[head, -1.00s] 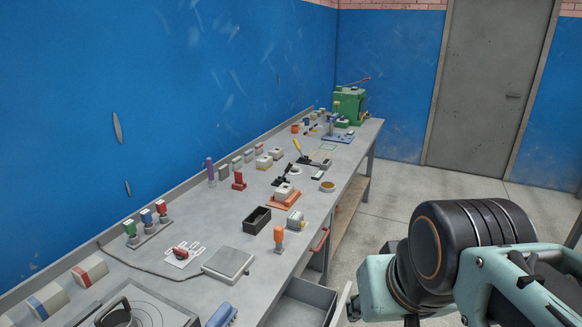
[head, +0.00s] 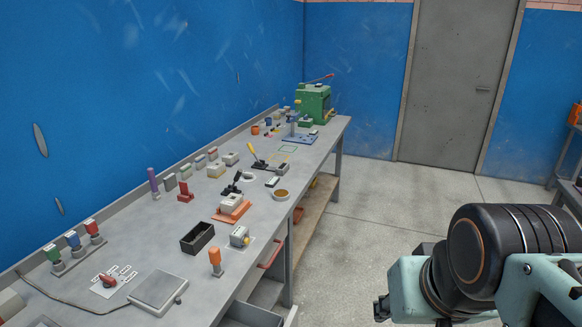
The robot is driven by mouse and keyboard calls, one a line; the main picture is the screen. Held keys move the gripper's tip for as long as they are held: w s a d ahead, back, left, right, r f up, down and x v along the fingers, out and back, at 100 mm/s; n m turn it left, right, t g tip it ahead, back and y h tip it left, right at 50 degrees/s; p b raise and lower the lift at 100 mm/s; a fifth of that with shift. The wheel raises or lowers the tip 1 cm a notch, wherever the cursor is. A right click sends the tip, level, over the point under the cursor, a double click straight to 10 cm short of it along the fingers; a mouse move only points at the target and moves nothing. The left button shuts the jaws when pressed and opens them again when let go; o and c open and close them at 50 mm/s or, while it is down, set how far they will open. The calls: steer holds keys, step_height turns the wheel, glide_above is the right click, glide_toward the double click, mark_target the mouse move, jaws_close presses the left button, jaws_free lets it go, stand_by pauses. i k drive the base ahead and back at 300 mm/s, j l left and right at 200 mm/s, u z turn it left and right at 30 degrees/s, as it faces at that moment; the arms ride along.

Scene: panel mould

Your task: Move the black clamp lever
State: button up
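The black clamp lever (head: 233,184) stands tilted on the workbench (head: 204,260), just behind a white block on an orange base (head: 232,208). It looks small from here, and its lower part is partly hidden by the block. My arm fills the lower right of the head view, well apart from the bench and the lever. My gripper's fingers are not visible.
A yellow-and-black lever (head: 257,161) stands farther along the bench. A black open bin (head: 197,237), an orange-handled tool (head: 215,260) and a small grey box (head: 239,237) are nearer. An open drawer (head: 250,316) sticks out at the front. The floor (head: 370,220) right of the bench is clear.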

mark_target(239, 172)
steer(key=i+l+z, duration=0.25)
steer(key=i, duration=0.15)
steer(key=i+l+z, duration=0.25)
steer(key=i, duration=0.15)
steer(key=i+u, duration=0.3)
steer(key=i, duration=0.2)
steer(key=i+l+u, duration=0.25)
steer(key=i, duration=0.25)
steer(key=i+j+u, duration=0.1)
steer(key=u, duration=0.3)
steer(key=i+u, duration=0.45)
steer(key=u, duration=0.3)
